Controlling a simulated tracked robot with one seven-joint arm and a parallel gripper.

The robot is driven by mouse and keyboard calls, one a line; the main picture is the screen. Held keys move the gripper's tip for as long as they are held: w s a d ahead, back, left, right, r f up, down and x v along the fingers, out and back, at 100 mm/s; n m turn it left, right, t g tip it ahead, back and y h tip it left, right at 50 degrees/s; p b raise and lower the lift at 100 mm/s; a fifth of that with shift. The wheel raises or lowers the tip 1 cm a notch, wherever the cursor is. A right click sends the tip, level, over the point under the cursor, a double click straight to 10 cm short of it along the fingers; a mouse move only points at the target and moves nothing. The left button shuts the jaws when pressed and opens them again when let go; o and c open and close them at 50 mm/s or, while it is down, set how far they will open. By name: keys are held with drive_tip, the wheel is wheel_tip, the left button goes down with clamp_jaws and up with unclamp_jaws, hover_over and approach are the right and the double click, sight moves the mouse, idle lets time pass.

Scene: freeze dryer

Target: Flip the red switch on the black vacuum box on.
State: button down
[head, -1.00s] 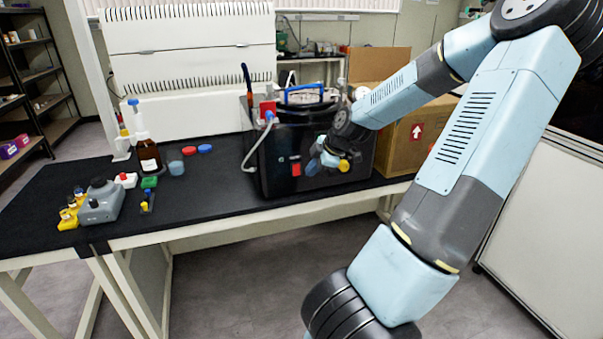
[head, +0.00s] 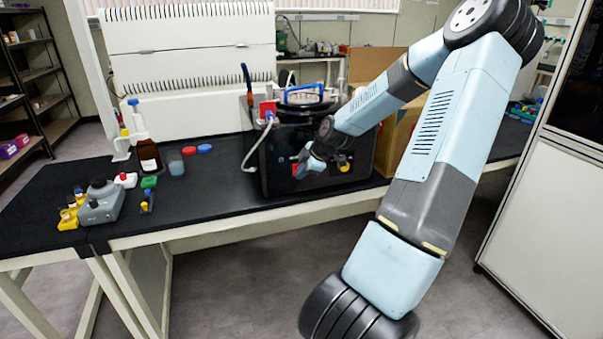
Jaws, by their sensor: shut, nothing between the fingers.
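The black vacuum box (head: 277,165) stands on the black bench top. Its red switch (head: 295,170) is on the front face, and only a small part shows at the left of my gripper. My gripper (head: 300,168) is shut and empty, with its fingertips at or just in front of the switch. I cannot tell whether they touch it. The gripper hides most of the switch, so its position cannot be read.
A cardboard box (head: 398,140) stands right of the vacuum box. A brown bottle (head: 148,155), a small beaker (head: 176,165) and coloured caps stand to the left. A grey hose (head: 254,148) runs down the box's left side. The bench (head: 215,200) in front is clear.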

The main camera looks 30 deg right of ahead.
drive_tip(key=shift+w, duration=0.15)
drive_tip(key=shift+w+f, duration=0.1)
drive_tip(key=shift+w, duration=0.05)
idle(0.4)
drive_tip(key=shift+d, duration=0.1)
